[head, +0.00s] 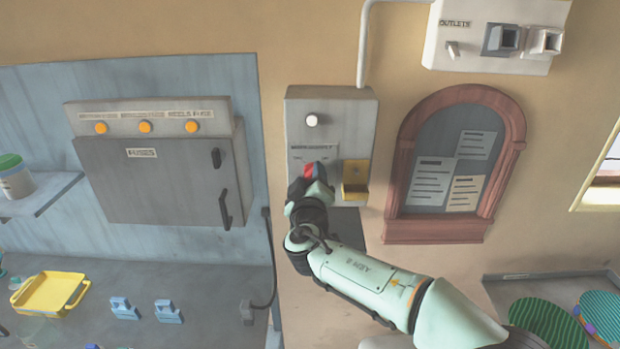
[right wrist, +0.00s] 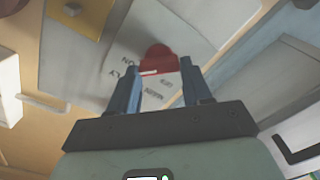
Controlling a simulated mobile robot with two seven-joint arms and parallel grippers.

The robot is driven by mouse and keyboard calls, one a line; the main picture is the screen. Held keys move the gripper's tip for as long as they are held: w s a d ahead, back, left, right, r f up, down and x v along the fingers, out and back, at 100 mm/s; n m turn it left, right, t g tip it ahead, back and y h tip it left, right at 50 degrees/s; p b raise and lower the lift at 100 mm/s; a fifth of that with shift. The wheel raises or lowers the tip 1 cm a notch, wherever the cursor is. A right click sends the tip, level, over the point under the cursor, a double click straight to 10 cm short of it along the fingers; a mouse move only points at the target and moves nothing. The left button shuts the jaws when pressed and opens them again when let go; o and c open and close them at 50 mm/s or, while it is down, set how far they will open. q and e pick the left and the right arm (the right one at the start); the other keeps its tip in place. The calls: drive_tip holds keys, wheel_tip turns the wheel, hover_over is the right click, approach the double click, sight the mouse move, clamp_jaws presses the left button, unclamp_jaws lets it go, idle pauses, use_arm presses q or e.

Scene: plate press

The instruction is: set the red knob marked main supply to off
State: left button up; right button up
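The red knob (right wrist: 158,58) sits on a pale label plate, with a white mark on its edge. Upside-down lettering beside the knob seems to include ON. In the head view a bit of the red knob (head: 309,169) shows on the grey wall box, mostly hidden by my gripper. My right gripper (head: 313,177) is at the knob. In the right wrist view its two dark blue fingers (right wrist: 160,72) are apart, one on each side of the knob's near part. I cannot tell whether they touch it. My left gripper is not in view.
The grey wall box (head: 333,112) also carries a white round button (head: 311,120) and a yellow part (head: 355,180) just right of my gripper. A fuse cabinet (head: 155,175) hangs at left, a notice board (head: 455,160) at right, and an outlet panel (head: 470,60) above.

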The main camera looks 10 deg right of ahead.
drive_tip(key=c, duration=0.5)
drive_tip(key=shift+o, duration=0.2)
